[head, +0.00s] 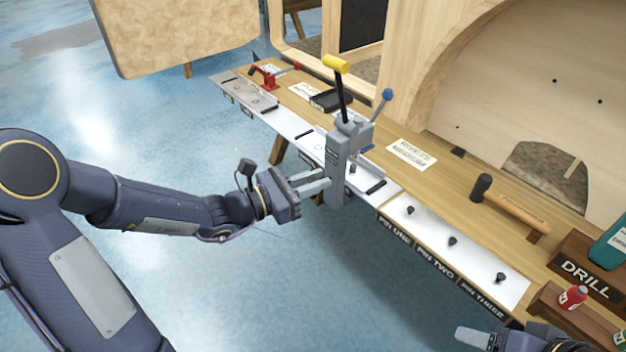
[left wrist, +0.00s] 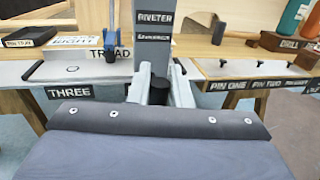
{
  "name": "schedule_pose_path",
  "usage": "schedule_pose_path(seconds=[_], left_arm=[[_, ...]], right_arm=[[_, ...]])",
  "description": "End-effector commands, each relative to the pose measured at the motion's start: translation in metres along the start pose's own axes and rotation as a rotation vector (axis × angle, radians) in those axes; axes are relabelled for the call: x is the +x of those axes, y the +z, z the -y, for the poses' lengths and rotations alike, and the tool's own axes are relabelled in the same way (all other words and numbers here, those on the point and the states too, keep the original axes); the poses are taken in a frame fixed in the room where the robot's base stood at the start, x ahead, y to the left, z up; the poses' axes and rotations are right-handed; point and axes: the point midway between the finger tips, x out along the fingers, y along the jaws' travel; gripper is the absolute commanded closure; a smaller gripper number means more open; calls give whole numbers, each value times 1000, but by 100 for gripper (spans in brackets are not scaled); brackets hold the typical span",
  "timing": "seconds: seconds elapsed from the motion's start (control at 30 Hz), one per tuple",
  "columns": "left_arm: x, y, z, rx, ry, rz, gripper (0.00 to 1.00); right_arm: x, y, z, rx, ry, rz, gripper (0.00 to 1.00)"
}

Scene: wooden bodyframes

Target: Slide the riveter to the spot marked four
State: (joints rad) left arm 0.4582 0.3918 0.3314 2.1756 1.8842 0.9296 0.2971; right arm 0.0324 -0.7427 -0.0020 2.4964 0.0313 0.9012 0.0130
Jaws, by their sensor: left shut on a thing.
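The riveter (head: 337,170) is a grey upright tool with a yellow-tipped black lever and a blue-knobbed lever. It stands at the front edge of the bench, over the white strip. In the left wrist view its grey body (left wrist: 153,45) bears the word RIVETER. My left gripper (head: 325,186) is shut on the riveter's lower body from the front left. A label THREE (left wrist: 68,91) shows on the bench edge left of the riveter in the left wrist view. I cannot read a mark four. My right gripper (head: 480,338) is partly in view at the bottom right, away from the riveter.
The white strip (head: 290,125) runs left along the bench edge, with a black tray (head: 330,101) and red clamp (head: 268,78) behind. Right are several pins (head: 452,241), a mallet (head: 510,205) and a DRILL box (head: 585,275). Floor in front is clear.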

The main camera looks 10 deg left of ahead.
Motion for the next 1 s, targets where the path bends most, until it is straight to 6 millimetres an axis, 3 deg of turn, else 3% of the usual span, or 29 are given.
schedule_pose_path(seconds=[0.07, 0.1, 0.23, 0.57, 1.0], left_arm=[[0, 0, 0, 0, 0, 2, 100], [0, 0, 0, 0, 0, 2, 80], [0, 0, 0, -1, 0, 1, 63], [-4, 0, -1, -1, 2, 0, 62], [-69, 1, -1, 0, 3, -1, 62]], right_arm=[[0, 0, 0, 0, 0, 0, 37], [0, 0, 0, 0, 0, 0, 37], [0, 0, 0, 0, 0, 0, 37], [-1, 0, 0, 0, 0, 0, 37], [-12, -6, 5, 0, 0, 0, 37]])
